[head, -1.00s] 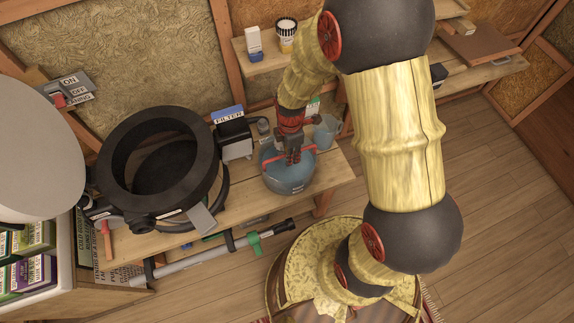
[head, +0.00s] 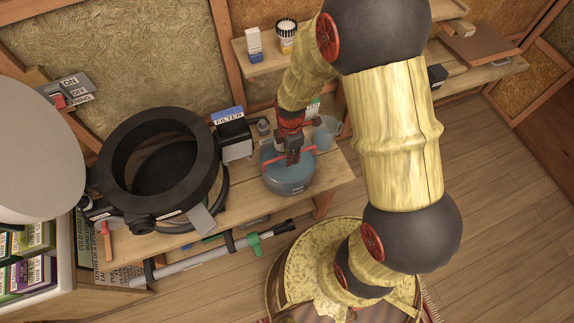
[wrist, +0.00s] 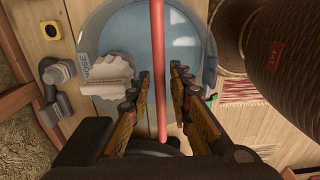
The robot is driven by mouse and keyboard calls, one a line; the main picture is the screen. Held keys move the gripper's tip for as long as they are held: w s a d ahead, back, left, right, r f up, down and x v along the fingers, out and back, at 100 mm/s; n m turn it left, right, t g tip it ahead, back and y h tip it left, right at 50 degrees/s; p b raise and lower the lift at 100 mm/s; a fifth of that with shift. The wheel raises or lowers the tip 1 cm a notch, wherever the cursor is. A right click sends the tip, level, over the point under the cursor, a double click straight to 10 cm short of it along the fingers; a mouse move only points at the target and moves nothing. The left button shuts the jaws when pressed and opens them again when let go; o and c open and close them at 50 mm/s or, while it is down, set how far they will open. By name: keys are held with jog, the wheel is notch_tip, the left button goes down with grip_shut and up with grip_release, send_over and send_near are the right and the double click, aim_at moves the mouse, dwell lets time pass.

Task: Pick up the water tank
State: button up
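The water tank (head: 288,184) is a round, blue, see-through vessel near the right end of the wooden bench. A red handle (head: 268,158) spans its top. My gripper (head: 292,160) points down over the tank at the handle. In the wrist view, my gripper's fingers (wrist: 160,85) stand on either side of the red handle (wrist: 158,40). Narrow gaps show between the fingers and the handle, so it looks open around it. The tank (wrist: 125,45) lies below, with a pale ridged cap (wrist: 108,78) left of the handle. My fingers hide part of the tank.
A large black ring-shaped unit (head: 120,155) and a filter box (head: 234,137) stand left of the tank. A clear jug (head: 326,132) stands close on its right. A shelf (head: 265,62) with small containers is behind. The floor at the right is clear.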

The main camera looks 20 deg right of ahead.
grip_shut()
dwell(0.8)
jog(key=shift+w+r, duration=0.1)
jog(key=shift+w, duration=0.05)
